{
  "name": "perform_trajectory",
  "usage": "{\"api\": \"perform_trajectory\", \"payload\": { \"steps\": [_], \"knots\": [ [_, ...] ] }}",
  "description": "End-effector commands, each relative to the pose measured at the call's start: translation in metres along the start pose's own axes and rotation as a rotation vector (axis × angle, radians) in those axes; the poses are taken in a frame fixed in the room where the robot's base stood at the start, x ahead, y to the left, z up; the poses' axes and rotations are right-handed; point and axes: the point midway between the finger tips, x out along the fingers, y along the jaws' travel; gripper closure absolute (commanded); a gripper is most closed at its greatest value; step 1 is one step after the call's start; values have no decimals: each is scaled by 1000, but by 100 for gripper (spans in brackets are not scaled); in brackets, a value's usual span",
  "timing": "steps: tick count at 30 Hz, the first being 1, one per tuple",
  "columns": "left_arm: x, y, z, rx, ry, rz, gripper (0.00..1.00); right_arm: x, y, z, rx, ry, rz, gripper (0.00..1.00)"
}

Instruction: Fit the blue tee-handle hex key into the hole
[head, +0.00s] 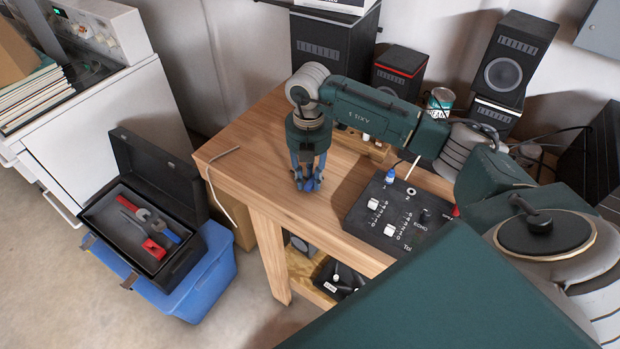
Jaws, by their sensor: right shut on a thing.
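My right gripper (307,184) points down over the left part of the wooden table, close above its top. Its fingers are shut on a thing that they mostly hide. Blue shows at the fingertips, and I take the thing to be the blue tee-handle hex key; its shaft and tip cannot be made out. A low wooden block (376,152) sits behind my right forearm and is partly covered by it. I cannot make out a hole in it. My left gripper is not in view.
The wooden table (262,140) has clear room left of my gripper, with a thin cord (222,155) there. A black mixer (400,215) stands to the right. Speakers (503,72) line the back. An open black toolbox (150,225) rests on a blue bin (205,285) at left.

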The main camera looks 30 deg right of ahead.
Motion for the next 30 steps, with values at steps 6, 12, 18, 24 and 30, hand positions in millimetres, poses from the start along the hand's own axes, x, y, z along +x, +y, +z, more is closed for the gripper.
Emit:
{"api": "perform_trajectory", "payload": {
  "steps": [6, 12, 18, 24, 30],
  "knots": [
    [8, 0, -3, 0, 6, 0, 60, -21, 2, 1, -1, -2, 6, 96],
    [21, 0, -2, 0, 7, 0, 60, -68, 2, 1, 0, -3, 10, 96],
    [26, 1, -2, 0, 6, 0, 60, -134, 1, 2, 0, -5, 8, 96],
    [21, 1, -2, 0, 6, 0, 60, -175, 0, 1, 1, -4, 4, 96],
    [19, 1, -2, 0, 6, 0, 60, -194, 0, 0, 0, -2, 2, 96]
  ]
}}
